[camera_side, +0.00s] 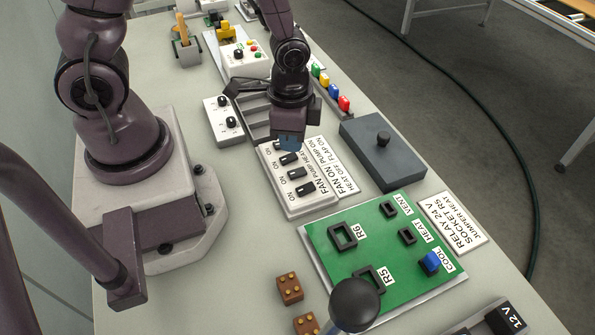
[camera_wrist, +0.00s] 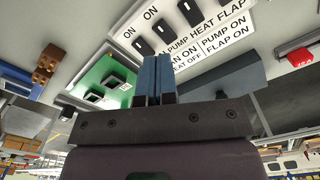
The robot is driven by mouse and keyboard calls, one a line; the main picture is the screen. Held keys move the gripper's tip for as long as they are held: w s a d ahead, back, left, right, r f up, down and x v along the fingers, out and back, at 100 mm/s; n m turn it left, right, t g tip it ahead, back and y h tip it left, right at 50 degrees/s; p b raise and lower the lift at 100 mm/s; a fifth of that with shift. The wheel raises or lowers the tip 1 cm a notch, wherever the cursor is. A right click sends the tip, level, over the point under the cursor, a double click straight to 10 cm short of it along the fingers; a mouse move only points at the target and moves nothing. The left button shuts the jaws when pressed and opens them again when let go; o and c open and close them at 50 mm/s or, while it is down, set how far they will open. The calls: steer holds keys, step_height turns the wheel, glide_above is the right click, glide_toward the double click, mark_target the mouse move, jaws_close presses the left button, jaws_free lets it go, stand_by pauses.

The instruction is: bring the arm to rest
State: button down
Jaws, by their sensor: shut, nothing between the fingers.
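My gripper (camera_side: 289,143) hangs from my arm over the far end of the white switch panel in the side view. It is shut and empty. In the wrist view its two blue fingers (camera_wrist: 155,78) lie side by side. The switch panel (camera_side: 293,207) has several black switches and labels such as FAN ON, PUMP and HEAT. The panel also shows in the wrist view (camera_wrist: 222,45), beyond the fingertips. The gripper hides part of the panel's far end, and I cannot tell whether it touches it.
A green board (camera_side: 345,240) with black sockets and a blue COOL piece (camera_side: 430,262) lies nearer the camera. A dark grey box (camera_side: 383,152) stands right of the panel. A round dark knob (camera_side: 355,303) rises in front. Two brown blocks (camera_side: 290,289) lie left of the board.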

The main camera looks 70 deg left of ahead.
stand_by(0.3)
steer(key=s+a+r+n+t, duration=0.1)
steer(key=s+r+n+t, duration=0.1)
steer(key=r, duration=1)
steer(key=s+a+r+n+t, duration=0.1)
steer(key=s+r+n+t, duration=0.2)
steer(key=r, duration=0.9)
steer(key=shift+s+a+r+n+t, duration=0.15)
steer(key=shift+s+r+n+t, duration=0.15)
steer(key=shift+n, duration=0.2)
